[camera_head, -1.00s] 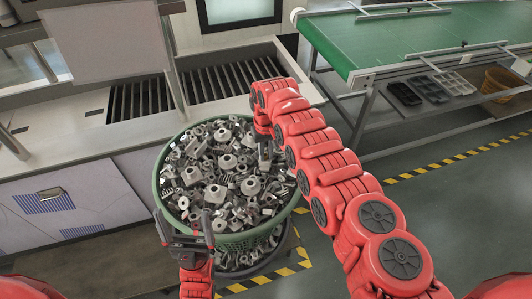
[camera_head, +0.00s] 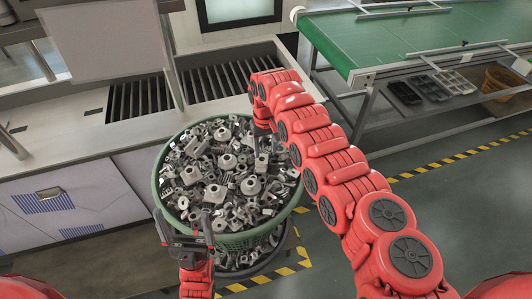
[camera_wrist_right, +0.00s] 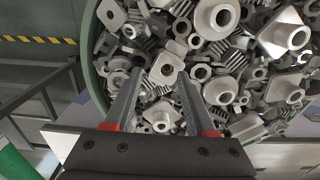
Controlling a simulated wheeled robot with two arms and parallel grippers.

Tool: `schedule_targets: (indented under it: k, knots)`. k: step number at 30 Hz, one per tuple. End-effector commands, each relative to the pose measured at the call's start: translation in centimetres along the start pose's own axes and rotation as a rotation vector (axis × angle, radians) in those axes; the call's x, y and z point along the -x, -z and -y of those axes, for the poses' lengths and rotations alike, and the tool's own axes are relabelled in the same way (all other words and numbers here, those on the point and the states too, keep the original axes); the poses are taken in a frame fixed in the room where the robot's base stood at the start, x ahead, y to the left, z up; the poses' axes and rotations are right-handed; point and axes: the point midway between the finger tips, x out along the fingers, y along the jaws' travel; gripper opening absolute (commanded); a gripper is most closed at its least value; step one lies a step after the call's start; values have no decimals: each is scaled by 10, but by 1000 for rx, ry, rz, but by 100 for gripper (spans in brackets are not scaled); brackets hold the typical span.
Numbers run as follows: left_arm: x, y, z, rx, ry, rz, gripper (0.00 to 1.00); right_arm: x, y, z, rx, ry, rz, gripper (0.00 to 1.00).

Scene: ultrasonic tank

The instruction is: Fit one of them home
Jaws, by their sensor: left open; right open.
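A green basket (camera_head: 236,239) is heaped with grey metal parts (camera_head: 222,168) of mixed shapes, among them square flanged pieces with round bosses and holes. The basket stands in front of the counter. My left gripper (camera_head: 185,225) is open at the basket's near left rim, with nothing between its fingers. My right gripper (camera_head: 262,160) points down over the right part of the heap. In the right wrist view, my right gripper (camera_wrist_right: 155,100) is open, its fingertips close over the parts (camera_wrist_right: 225,50). I cannot tell whether they touch any.
Behind the basket is a counter (camera_head: 95,145) with slatted black openings (camera_head: 140,98). A green conveyor table (camera_head: 400,42) stands at the back right, with dark trays (camera_head: 405,92) and an orange basket (camera_head: 502,80) below. The floor at right is free, marked with yellow-black tape (camera_head: 455,158).

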Motion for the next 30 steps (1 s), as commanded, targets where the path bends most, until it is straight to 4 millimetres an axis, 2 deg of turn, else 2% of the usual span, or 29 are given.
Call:
schedule_targets:
  k: [6,10,15,21,30]
  knots:
    - [27,-4,-1,0,0,0,96,58,2,-2,-2,-4,-13,56]
    - [38,-6,-2,0,0,0,96,93,1,-2,-3,-4,-14,56]
    - [43,-7,-2,0,0,0,96,122,0,-2,-5,-3,-11,56]
    - [40,-7,-2,0,0,0,96,146,0,-3,-5,-6,-12,56]
    - [40,-7,-2,0,0,0,96,150,-1,-3,-4,-3,-9,56]
